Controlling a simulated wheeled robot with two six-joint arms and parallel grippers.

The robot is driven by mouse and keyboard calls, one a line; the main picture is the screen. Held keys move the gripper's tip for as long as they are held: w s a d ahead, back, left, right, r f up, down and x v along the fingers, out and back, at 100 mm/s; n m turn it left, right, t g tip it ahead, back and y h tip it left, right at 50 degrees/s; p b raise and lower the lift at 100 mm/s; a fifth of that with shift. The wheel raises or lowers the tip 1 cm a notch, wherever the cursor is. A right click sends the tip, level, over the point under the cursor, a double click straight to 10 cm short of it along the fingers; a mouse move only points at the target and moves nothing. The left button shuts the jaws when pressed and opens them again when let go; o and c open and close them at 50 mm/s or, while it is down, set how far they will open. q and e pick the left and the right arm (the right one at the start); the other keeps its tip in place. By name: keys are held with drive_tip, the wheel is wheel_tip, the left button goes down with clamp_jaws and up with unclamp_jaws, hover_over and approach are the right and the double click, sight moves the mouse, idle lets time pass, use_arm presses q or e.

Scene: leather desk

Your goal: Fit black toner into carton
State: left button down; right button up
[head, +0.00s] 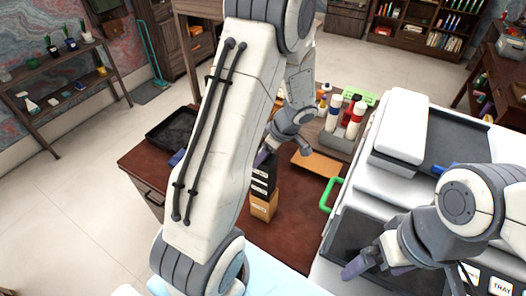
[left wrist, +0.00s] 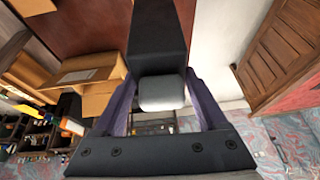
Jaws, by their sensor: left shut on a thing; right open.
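The black toner (left wrist: 158,38) is a long dark block with a grey rounded end, held between the purple fingers of my left gripper (left wrist: 162,88). In the head view my left gripper (head: 263,156) is over the desk and partly hidden by my own arm. Below it stand black pieces with white labels (head: 263,180) and a brown labelled carton (head: 262,206); I cannot tell which black part is the held toner. An open cardboard carton (left wrist: 100,72) with raised flaps is left of the toner in the left wrist view. My right gripper (head: 366,266) is open and empty by the printer.
A large white printer (head: 400,130) with a green handle (head: 328,194) fills the right side. A flat orange-brown piece (head: 317,164) lies on the desk (head: 290,235). Bottles (head: 345,115) stand in a grey holder behind. A black tray (head: 172,128) is at the back left.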

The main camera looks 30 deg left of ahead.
use_arm(q)
drive_tip(key=shift+f, duration=0.3)
idle(0.5)
drive_tip(key=shift+w+b, duration=0.1)
drive_tip(key=shift+b, duration=0.95)
idle(0.3)
drive_tip(key=shift+s+b, duration=0.25)
drive_tip(key=shift+b, duration=0.35)
drive_tip(key=shift+r, duration=0.1)
drive_tip(key=shift+b, duration=0.6)
